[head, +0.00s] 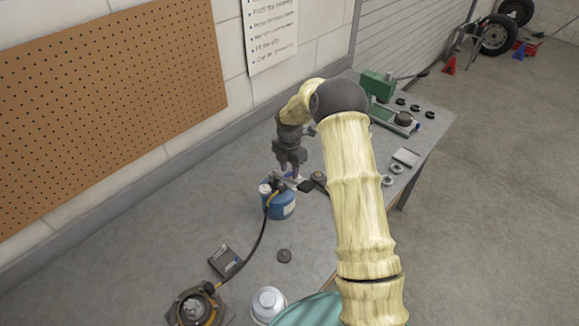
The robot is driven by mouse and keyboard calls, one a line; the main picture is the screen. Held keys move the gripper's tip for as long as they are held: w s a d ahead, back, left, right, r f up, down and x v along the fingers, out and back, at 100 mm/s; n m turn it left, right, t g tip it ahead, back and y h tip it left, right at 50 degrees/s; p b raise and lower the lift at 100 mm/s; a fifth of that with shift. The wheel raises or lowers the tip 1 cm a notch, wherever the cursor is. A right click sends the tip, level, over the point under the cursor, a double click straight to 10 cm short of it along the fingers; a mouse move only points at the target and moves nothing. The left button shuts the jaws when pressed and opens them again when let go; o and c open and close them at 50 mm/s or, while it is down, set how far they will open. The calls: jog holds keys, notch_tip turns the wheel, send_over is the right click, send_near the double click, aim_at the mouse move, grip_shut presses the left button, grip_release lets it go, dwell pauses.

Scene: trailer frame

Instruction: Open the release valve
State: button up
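A small blue canister (279,207) stands upright on the grey workbench. It has a dark fitting (272,188) on top, from which a black hose (258,246) runs. No part is clearly recognisable as the release valve; it may be on this fitting, but the detail is too small to tell. My gripper (291,173) points down just above and behind the canister's top. A small bluish-white patch shows by its fingertips. I cannot tell whether the fingers touch anything or how far apart they are.
The hose ends at a round burner-like device (195,307) at the front left. A green machine (377,86) and small parts are at the far right. The left bench is clear.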

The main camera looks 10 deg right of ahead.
jog(key=shift+f, duration=0.3)
grip_shut()
